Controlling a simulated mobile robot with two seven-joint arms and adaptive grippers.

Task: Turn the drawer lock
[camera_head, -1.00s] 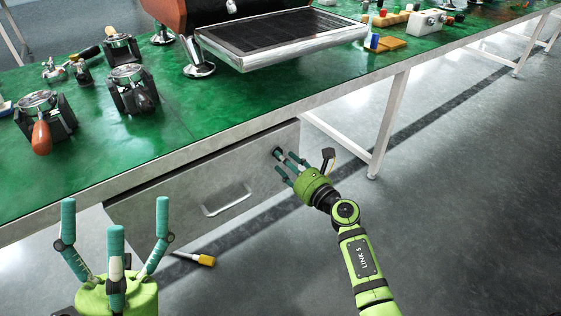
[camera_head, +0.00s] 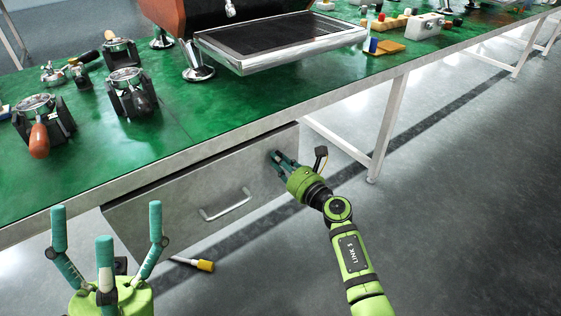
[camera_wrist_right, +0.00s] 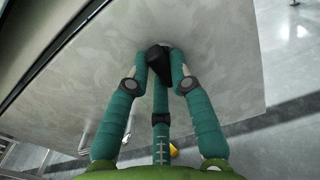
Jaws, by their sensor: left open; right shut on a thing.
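The grey drawer (camera_head: 165,212) hangs under the green-topped table and looks shut. Its lock, a dark knob-like piece (camera_wrist_right: 158,58), sticks out of the drawer front near its right end; in the head view it is mostly hidden by my fingers. My right gripper (camera_head: 279,158) is at the drawer front with its fingers shut around the lock; in the right wrist view its fingers (camera_wrist_right: 160,72) close in on it from both sides and below. My left gripper (camera_head: 106,226) is open and empty, fingers pointing up, in front of the drawer's left part.
A metal drawer handle (camera_head: 226,206) juts out left of my right gripper. A yellow-ended tool (camera_head: 204,265) shows below the drawer. Portafilters in black holders (camera_head: 132,94) and the espresso machine (camera_head: 280,42) stand on the table. A table leg (camera_head: 388,125) is to the right.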

